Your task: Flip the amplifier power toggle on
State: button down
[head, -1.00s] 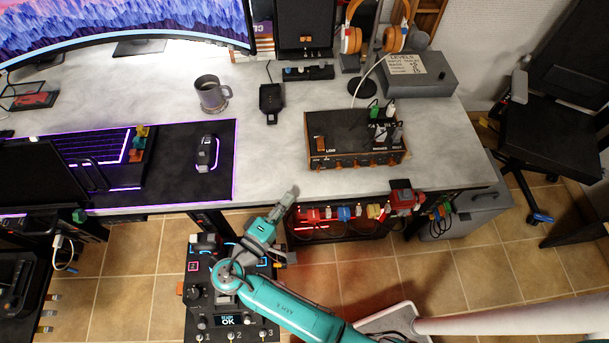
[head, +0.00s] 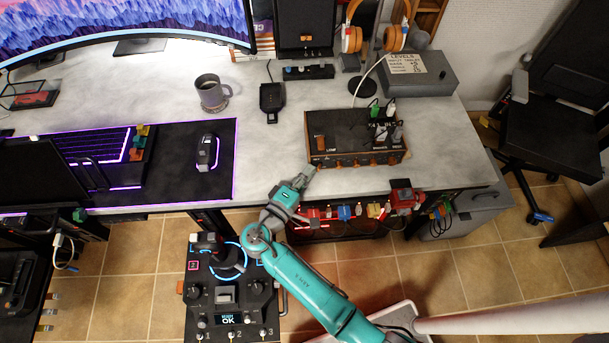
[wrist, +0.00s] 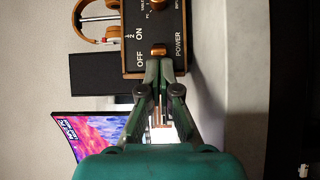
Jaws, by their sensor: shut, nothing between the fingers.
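The amplifier (head: 345,128) is a black box with a wood-toned front and orange knobs, at the right of the desk near its front edge. My gripper (head: 309,171) is at its front left corner, shut and empty. In the wrist view the amplifier panel (wrist: 172,18) shows sideways ON, OFF and POWER labels. The copper-coloured power toggle (wrist: 158,50) sits between ON/OFF and POWER, right in front of my fingertips (wrist: 160,64). I cannot tell whether they touch, or which way the toggle is set. In the head view the toggle is too small to make out.
Plugs and cables stand on the amplifier's right top. A grey box (head: 420,82) and headphones (head: 352,40) are behind it. A mug (head: 210,92) and mouse (head: 207,152) are to the left. A red clamp (head: 402,196) is on the desk's front edge.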

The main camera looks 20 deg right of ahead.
aim_at(318, 171)
jog(key=shift+s+d+n+t+y, duration=0.1)
jog(key=shift+s+n+t+y, duration=0.1)
jog(key=shift+n+t+y, duration=0.35)
jog(key=shift+s+d+n+t+y, duration=0.1)
jog(key=shift+s+n+t+y, duration=0.1)
jog(key=shift+n+t+y, duration=0.35)
jog(key=shift+s+d+n+t+y, duration=0.15)
jog(key=shift+n+t+y, duration=0.15)
jog(key=shift+t+y, duration=0.1)
jog(key=shift+s+d+n+t+y, duration=0.1)
jog(key=shift+s+n+t+y, duration=0.05)
jog(key=shift+n+t+y, duration=0.2)
jog(key=n+t+y, duration=0.1)
jog(key=y, duration=0.1)
jog(key=n+t+y, duration=0.1)
jog(key=s+d+n+t+y, duration=0.1)
jog(key=n+y, duration=0.1)
jog(key=shift+d+y, duration=0.1)
jog(key=shift+y, duration=0.25)
jog(key=shift+s+d, duration=0.1)
